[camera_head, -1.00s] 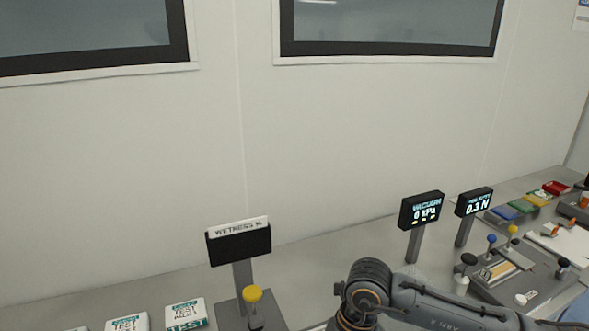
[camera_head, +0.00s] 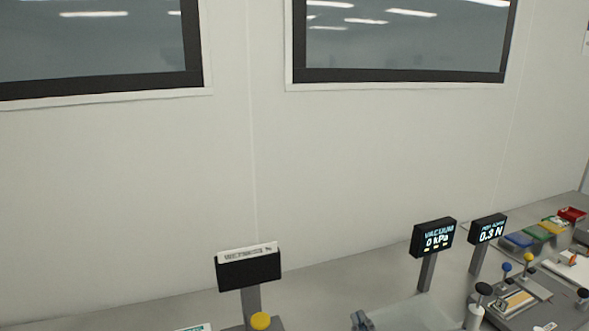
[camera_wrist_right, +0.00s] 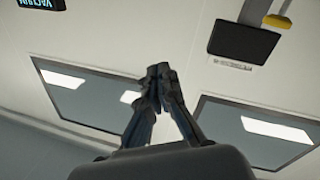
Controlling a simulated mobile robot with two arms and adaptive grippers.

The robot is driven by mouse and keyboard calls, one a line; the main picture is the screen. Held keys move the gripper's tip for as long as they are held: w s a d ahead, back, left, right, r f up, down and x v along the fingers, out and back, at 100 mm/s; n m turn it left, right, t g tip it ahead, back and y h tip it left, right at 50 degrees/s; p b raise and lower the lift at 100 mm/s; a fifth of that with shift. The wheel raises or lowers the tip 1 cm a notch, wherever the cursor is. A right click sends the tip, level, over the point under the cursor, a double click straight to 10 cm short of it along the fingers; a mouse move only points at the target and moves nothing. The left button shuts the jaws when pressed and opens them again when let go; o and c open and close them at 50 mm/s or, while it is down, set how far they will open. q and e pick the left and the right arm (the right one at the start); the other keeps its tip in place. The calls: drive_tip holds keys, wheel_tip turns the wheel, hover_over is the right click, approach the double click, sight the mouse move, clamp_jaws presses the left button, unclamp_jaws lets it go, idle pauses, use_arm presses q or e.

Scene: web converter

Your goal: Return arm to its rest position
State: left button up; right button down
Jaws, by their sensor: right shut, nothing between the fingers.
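My right gripper (camera_wrist_right: 160,75) shows in the right wrist view with its fingertips together and nothing between them. It is in the air, with the wall and windows beyond it. In the head view only a small dark part of it (camera_head: 361,320) shows at the bottom edge, right of the wetness display. My left gripper is not in view.
A blank wetness display (camera_head: 248,272) with a yellow knob (camera_head: 260,320) stands at the bottom centre. The vacuum display (camera_head: 433,238) and a force display (camera_head: 487,231) stand to the right. A fixture with knobs (camera_head: 515,300) and coloured trays (camera_head: 538,232) lie beyond. Windows line the wall.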

drive_tip(key=s+d+f+m+g+h, duration=0.2)
drive_tip(key=s+d+f+g, duration=0.2)
drive_tip(key=f, duration=0.4)
drive_tip(key=s+d+f+m+g+h, duration=0.1)
drive_tip(key=s+d+f+m+g, duration=0.15)
drive_tip(key=s+f+g, duration=0.35)
drive_tip(key=s+d+f+g, duration=0.1)
drive_tip(key=s+f+g, duration=0.1)
drive_tip(key=s+f, duration=0.4)
drive_tip(key=s+d+f+g, duration=0.1)
drive_tip(key=s+f+g, duration=0.2)
drive_tip(key=s, duration=0.5)
wheel_tip(320, 180, down, 30)
drive_tip(key=s+b, duration=0.1)
drive_tip(key=b, duration=0.2)
drive_tip(key=s+d+f+g+b, duration=0.2)
drive_tip(key=s+d+f, duration=0.1)
drive_tip(key=s+f, duration=1.3)
wheel_tip(320, 180, down, 2)
drive_tip(key=shift+s+f, duration=0.1)
drive_tip(key=shift+s, duration=0.25)
